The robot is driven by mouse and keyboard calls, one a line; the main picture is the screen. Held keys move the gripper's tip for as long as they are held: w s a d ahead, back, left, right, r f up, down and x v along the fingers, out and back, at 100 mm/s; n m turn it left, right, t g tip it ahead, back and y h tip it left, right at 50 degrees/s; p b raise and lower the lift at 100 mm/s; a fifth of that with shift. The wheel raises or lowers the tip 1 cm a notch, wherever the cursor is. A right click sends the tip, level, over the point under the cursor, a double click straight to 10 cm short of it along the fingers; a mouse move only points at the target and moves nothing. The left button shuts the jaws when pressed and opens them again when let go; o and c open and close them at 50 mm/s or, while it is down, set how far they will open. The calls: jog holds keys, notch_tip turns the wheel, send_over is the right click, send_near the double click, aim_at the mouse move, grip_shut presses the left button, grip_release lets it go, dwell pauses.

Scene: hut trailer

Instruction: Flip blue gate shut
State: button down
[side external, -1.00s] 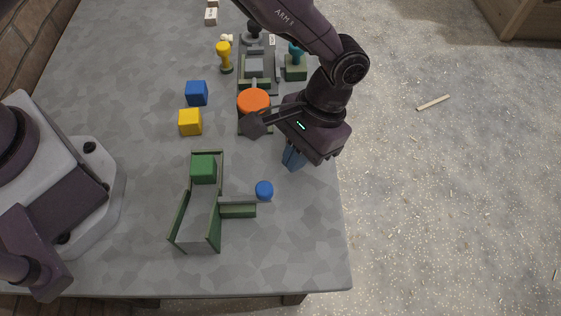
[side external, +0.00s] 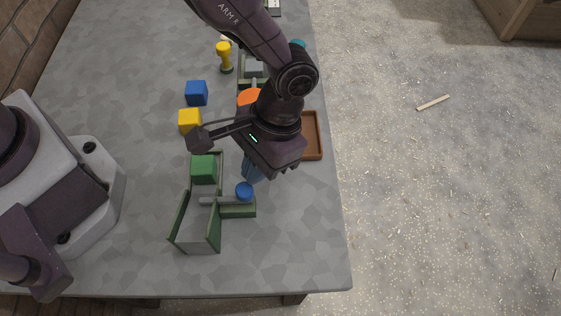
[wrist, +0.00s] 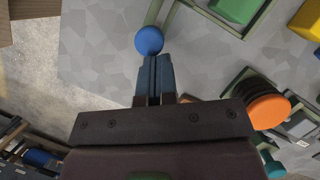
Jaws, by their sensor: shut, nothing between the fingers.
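The gate is a grey bar (side external: 212,201) with a round blue knob (side external: 244,190), in a short green guide (side external: 239,211) on the right of the green-walled chute (side external: 213,233). The bar reaches into the chute, below the green block (side external: 203,168) at its upper end. My gripper (side external: 252,174) is shut and empty, fingers pointing down just beside the knob. In the wrist view the blue knob (wrist: 149,40) sits right at the tips of my closed blue fingers (wrist: 156,65). They appear to touch it, but a small gap cannot be ruled out.
A yellow cube (side external: 189,120) and a blue cube (side external: 196,92) stand beyond the chute. An orange disc (side external: 248,97) and a brown tray (side external: 313,136) lie behind my gripper. The front right of the table is clear.

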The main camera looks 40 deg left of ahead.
jog(key=shift+s+a, duration=0.8)
jog(key=w+d+r, duration=0.1)
jog(key=w+r, duration=0.6)
jog(key=r, duration=0.2)
jog(key=shift+w+d+r, duration=0.15)
jog(key=shift+w, duration=0.2)
